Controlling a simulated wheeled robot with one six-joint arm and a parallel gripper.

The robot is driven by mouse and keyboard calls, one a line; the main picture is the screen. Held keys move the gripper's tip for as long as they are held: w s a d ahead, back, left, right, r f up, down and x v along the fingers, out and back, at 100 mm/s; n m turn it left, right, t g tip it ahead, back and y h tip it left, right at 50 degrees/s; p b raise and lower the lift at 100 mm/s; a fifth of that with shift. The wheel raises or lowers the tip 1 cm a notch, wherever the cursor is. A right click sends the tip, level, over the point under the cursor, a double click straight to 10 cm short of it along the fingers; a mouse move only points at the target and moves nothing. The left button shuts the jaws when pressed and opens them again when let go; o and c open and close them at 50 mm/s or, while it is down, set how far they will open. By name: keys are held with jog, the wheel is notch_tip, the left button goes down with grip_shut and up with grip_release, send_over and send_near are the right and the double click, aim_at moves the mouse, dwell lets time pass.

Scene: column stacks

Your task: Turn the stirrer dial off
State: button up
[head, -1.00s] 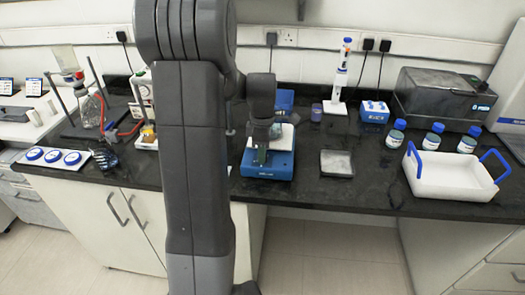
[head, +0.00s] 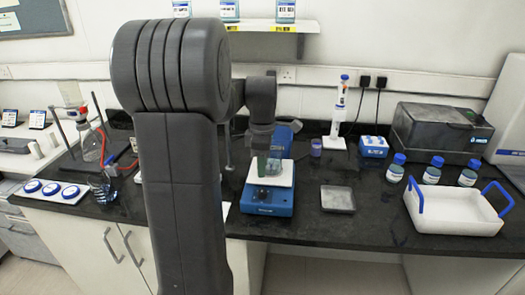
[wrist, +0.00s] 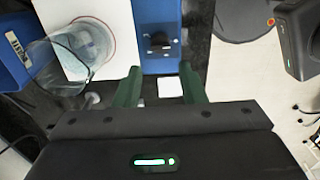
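The stirrer is a blue unit (head: 267,208) with a white top plate (head: 282,174) on the dark bench in the head view. Its black dial (wrist: 158,42) shows on the blue front panel in the wrist view; in the head view the dial (head: 262,194) is small. A glass beaker (wrist: 85,50) with clear contents stands on the white plate. My gripper (wrist: 160,72) has two green fingers, spread apart and empty, with the dial in line with the gap beyond their tips. In the head view my gripper (head: 264,168) is over the stirrer.
A grey square dish (head: 338,199) lies right of the stirrer. A white tray with blue handles (head: 455,212) and several blue-capped bottles (head: 433,170) are farther right. A pipette stand (head: 336,142) is behind. Blue-topped discs on a white strip (head: 50,190) lie at the left.

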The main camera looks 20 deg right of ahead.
notch_tip(320, 180, up, 5)
send_over(262, 189)
dwell(0.6)
notch_tip(262, 189, down, 14)
jog(key=shift+r, duration=0.1)
dwell(0.5)
